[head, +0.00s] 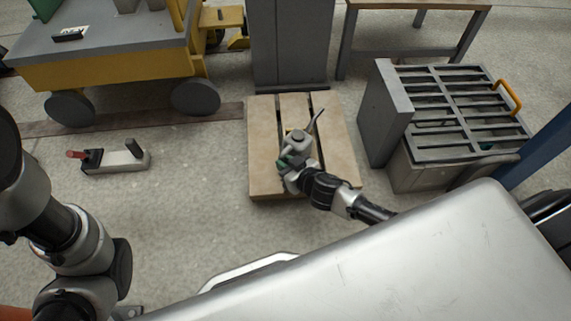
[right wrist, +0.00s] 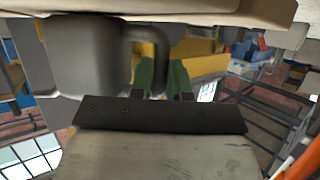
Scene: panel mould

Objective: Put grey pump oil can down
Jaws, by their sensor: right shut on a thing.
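The grey pump oil can (head: 299,141), with a thin spout pointing up and right, is upright at the wooden pallet (head: 262,150), over its middle slats. My right gripper (head: 287,161), with green fingers, is shut on the can at its near side. In the right wrist view, the can's grey body (right wrist: 88,58) and curved handle (right wrist: 157,45) show, with the green fingers (right wrist: 165,80) at the handle. The can's base is close to the pale boards at the top of that view; I cannot tell whether they touch.
A grey cabinet (head: 290,45) stands behind the pallet. A slatted grey crate (head: 380,112) stands to its right. A yellow cart (head: 105,70) is at the back left, with a small grey tool with a red knob (head: 122,160) on the floor before it.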

